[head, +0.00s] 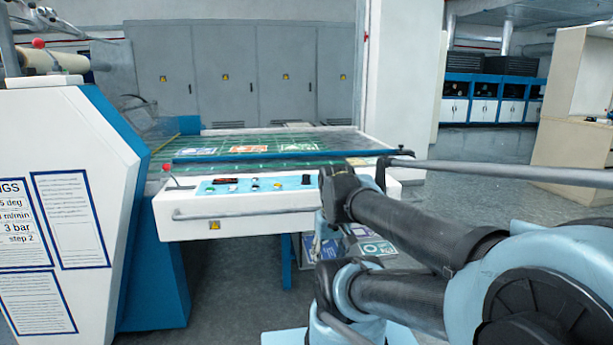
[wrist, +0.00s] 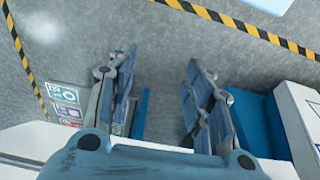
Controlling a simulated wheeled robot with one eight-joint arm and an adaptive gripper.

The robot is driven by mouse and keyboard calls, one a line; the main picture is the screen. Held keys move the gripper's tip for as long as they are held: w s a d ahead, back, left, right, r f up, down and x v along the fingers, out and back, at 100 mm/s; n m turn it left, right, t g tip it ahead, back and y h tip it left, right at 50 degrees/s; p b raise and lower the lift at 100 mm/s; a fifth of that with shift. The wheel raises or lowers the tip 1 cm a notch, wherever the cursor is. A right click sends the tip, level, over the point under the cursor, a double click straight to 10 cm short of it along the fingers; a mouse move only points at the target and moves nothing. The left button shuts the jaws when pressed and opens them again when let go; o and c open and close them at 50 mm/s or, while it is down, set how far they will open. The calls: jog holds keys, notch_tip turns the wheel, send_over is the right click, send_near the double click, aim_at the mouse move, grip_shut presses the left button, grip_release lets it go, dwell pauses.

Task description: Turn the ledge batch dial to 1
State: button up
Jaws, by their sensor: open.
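A control ledge (head: 262,205) with a white front and a blue panel on top runs across the middle of the head view. No dial shows between the fingers. In the head view I cannot make out the gripper among my arm links.
A grey rail (head: 240,213) runs along the ledge front, and a red-tipped lever (head: 166,168) stands at its left end. Behind is a green bed (head: 285,147) with printed sheets. A white machine housing (head: 75,190) stands left. Striped floor tape (wrist: 215,15) crosses the floor.

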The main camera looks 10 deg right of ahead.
jog(key=w+r+n+g, duration=0.1)
jog(key=w+r+n, duration=0.3)
jog(key=w+r, duration=1.45)
notch_tip(320, 180, up, 11)
jog(key=n+g, duration=0.1)
jog(key=n, duration=0.2)
send_over(306, 175)
notch_tip(306, 175, down, 16)
jog(key=shift+w+f, duration=0.15)
jog(key=shift+f, duration=0.1)
jog(key=c, duration=1.1)
jog(key=shift+d, duration=0.15)
